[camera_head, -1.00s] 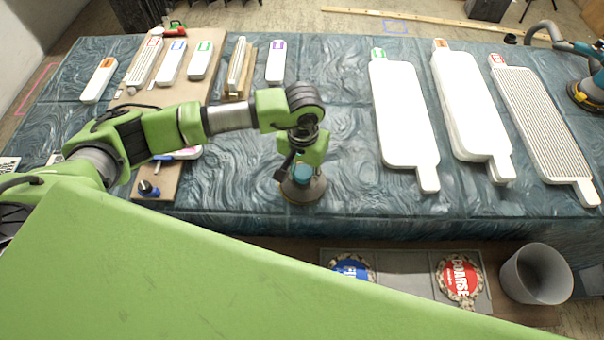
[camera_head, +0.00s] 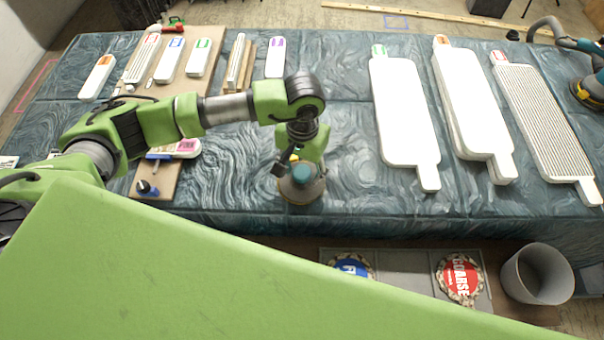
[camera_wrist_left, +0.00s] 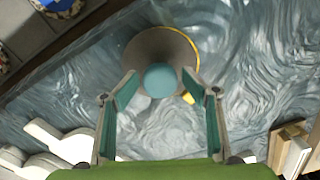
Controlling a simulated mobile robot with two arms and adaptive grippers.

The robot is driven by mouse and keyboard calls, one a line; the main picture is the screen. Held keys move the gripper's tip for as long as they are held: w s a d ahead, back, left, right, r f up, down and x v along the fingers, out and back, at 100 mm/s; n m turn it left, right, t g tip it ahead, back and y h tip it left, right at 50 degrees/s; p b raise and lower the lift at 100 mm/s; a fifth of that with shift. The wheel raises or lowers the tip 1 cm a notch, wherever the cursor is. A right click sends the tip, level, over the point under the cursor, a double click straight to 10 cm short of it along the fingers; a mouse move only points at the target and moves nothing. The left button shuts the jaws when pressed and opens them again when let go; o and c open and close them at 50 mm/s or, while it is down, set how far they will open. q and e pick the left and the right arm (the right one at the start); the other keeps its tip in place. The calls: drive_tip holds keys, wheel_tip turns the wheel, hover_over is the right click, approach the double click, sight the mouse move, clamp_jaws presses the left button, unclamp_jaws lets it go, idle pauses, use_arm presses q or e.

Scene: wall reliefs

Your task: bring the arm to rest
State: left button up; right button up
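My left gripper (camera_head: 296,168) hangs from the green left arm over the front part of the table, just above a round sanding tool (camera_head: 300,190) with a teal knob and a grey-brown body. In the left wrist view my left gripper (camera_wrist_left: 162,88) has its two teal-padded fingers spread wide. The tool's teal knob (camera_wrist_left: 160,80) shows between the fingertips, with a visible gap on each side. A yellow part sits on the tool's edge near one finger. The tool rests on the table. My right gripper is not in view.
The table (camera_head: 340,115) has a blue-grey swirled cover. Large white paddle-shaped panels (camera_head: 405,120) lie to the right, smaller white pieces (camera_head: 170,62) at the back left. A grey bin (camera_head: 537,275) and a red COARSE disc (camera_head: 459,280) are below the front edge.

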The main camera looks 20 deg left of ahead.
use_arm(q)
wheel_tip(320, 180, up, 10)
drive_tip(key=shift+d+f, duration=0.15)
drive_tip(key=shift+f, duration=0.05)
